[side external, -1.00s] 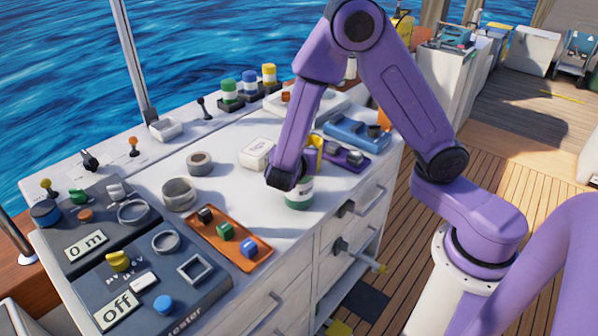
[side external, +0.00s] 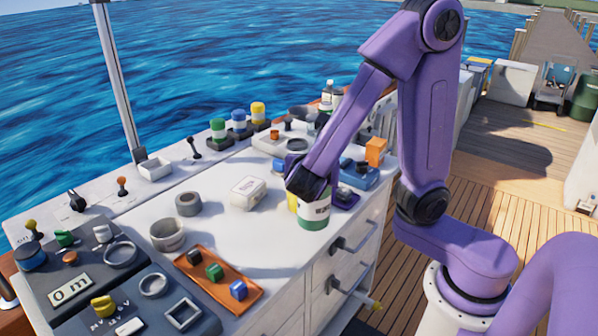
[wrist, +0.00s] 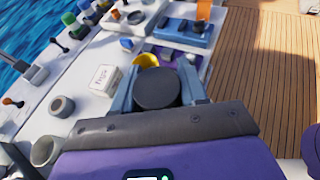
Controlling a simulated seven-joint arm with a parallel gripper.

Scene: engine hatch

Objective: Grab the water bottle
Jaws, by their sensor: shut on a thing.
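My gripper (side external: 308,188) is shut on a green bottle (side external: 314,221) with a white label and a dark round cap. The bottle is upright near the front edge of the white worktop; I cannot tell whether its base touches the worktop. The label is too small to read. In the wrist view, the dark cap (wrist: 157,88) sits between my two fingers (wrist: 158,92), which flank it left and right.
A yellow item (wrist: 146,61) and a purple tray (side external: 345,197) lie close behind the held bottle. A white box (side external: 248,192), a grey ring (side external: 188,203) and an orange tray (side external: 217,281) are to the left. Drawer handles (side external: 337,243) stick out at the front.

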